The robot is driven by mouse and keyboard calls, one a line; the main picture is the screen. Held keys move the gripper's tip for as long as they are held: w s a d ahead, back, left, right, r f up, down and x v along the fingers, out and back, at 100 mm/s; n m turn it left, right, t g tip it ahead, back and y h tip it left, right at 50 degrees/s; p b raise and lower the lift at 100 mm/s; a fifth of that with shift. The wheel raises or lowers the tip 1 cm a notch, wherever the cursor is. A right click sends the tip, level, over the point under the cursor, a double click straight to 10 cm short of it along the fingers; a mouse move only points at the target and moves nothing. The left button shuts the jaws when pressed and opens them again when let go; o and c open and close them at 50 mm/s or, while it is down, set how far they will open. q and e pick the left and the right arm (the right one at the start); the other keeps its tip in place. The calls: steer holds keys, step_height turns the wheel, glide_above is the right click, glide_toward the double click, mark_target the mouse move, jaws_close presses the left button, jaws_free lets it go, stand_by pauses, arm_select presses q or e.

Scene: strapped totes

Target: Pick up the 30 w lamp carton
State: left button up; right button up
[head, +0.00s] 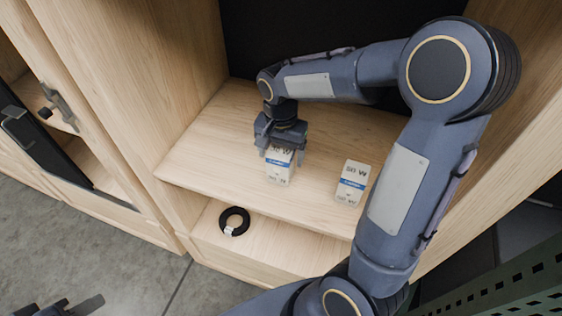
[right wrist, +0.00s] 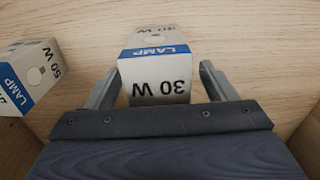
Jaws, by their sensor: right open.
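The 30 W lamp carton (head: 279,172), white with a blue band, stands on the wooden shelf in the head view. In the right wrist view the carton (right wrist: 158,70) shows "30 W" and "LAMP" upside down. My right gripper (head: 280,157) is over it from above, open. In the right wrist view its fingers (right wrist: 160,88) are on either side of the carton, with a clear gap on the right and a smaller one on the left. Part of my left gripper (head: 68,306) shows at the bottom left of the head view, away from the shelf; its opening is unclear.
A similar 50 W lamp carton (head: 352,183) stands to the right on the same shelf (head: 215,150); it also shows at left in the right wrist view (right wrist: 28,75). Wooden side walls bound the shelf.

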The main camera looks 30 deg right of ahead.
steer(key=shift+s+f, duration=0.15)
steer(key=shift+f, duration=1.7)
steer(key=c, duration=1.1)
steer(key=shift+r, duration=0.1)
